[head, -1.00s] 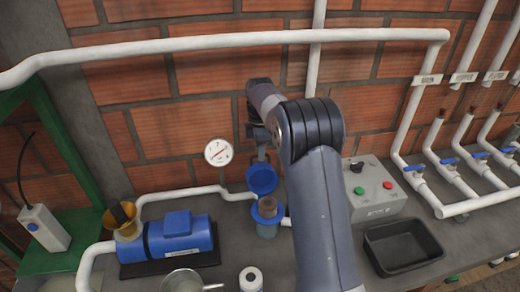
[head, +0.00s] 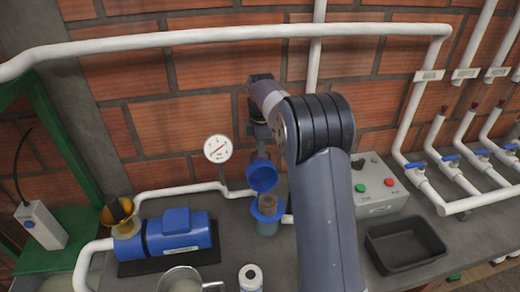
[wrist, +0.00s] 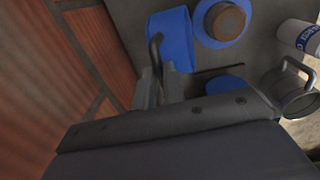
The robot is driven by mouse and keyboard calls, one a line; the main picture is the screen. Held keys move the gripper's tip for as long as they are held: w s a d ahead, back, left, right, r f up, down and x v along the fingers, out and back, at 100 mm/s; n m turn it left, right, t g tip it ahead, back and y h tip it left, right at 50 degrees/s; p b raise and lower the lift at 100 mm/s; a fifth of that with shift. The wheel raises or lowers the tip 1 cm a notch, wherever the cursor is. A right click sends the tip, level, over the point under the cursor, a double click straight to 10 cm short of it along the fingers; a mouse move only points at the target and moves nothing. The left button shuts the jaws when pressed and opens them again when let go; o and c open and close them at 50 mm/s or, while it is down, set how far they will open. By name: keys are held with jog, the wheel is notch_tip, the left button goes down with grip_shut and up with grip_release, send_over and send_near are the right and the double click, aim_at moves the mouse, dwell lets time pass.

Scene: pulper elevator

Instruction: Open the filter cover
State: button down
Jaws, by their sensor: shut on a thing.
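The blue filter cover (head: 262,176) is tilted up above the filter housing (head: 268,213), with its hollow underside partly facing the head camera. The housing has a blue rim and a clear lower part, and its brown filter cartridge (head: 273,205) is exposed at the top. My gripper (head: 261,150) is above and behind the cover, against the brick wall. In the wrist view, my gripper (wrist: 163,86) is shut on the dark handle (wrist: 155,45) of the blue cover (wrist: 173,32). The open housing (wrist: 205,38) with its cartridge is beside it. The exact grip is partly hidden.
A round gauge (head: 217,148) is on the wall left of my gripper. A blue pump (head: 178,235), a metal pot (head: 182,280) and a white bottle (head: 250,278) stand nearby. A button box (head: 375,187) and a black tray (head: 403,244) are at right.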

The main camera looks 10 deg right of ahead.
jog(key=shift+s+t+b, duration=0.3)
jog(key=shift+s+b, duration=0.15)
jog(key=shift+s, duration=0.2)
jog(key=shift+s+r, duration=0.3)
jog(key=shift+s, duration=0.35)
jog(key=c, duration=1.5)
grip_release()
notch_tip(320, 180, up, 11)
jog(key=s, duration=0.1)
jog(key=shift+f, duration=0.15)
